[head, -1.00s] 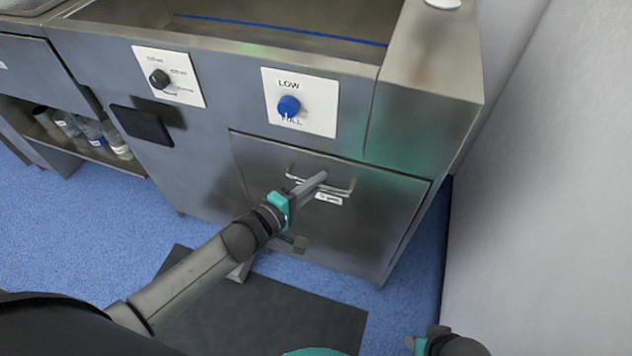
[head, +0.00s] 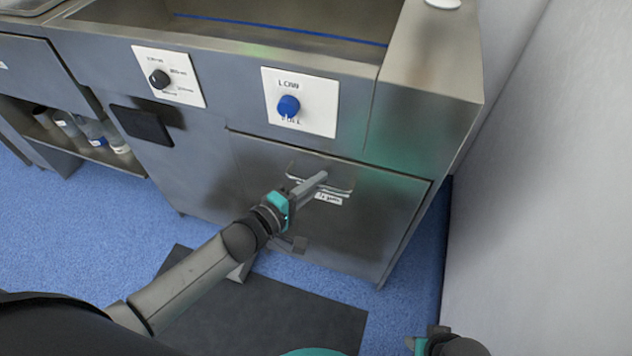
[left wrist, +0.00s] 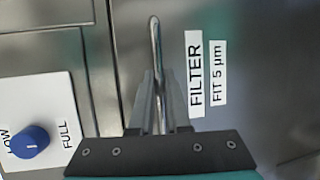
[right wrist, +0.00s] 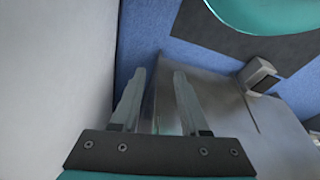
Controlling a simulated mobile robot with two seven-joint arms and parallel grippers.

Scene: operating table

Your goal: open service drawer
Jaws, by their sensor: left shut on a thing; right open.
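The service drawer is the grey metal front (head: 385,215) low in the cabinet, and it looks flush with the cabinet. Its thin bar handle (head: 346,190) sits near the top, above a small white label. In the left wrist view the handle (left wrist: 155,40) runs between the fingers, beside labels reading FILTER and FIT 5 µm (left wrist: 217,73). My left gripper (head: 318,179) is shut on the handle; its fingers hide part of the bar. My right gripper (right wrist: 158,76) is open and empty, and in the head view only part of it shows at the bottom edge.
Above the drawer are a blue knob (head: 289,107) on a white LOW/FULL plate and a black knob (head: 159,79). A pale wall (head: 545,210) stands close on the right. A dark mat (head: 265,315) lies on the blue floor before the cabinet. Bottles (head: 92,130) stand on a left shelf.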

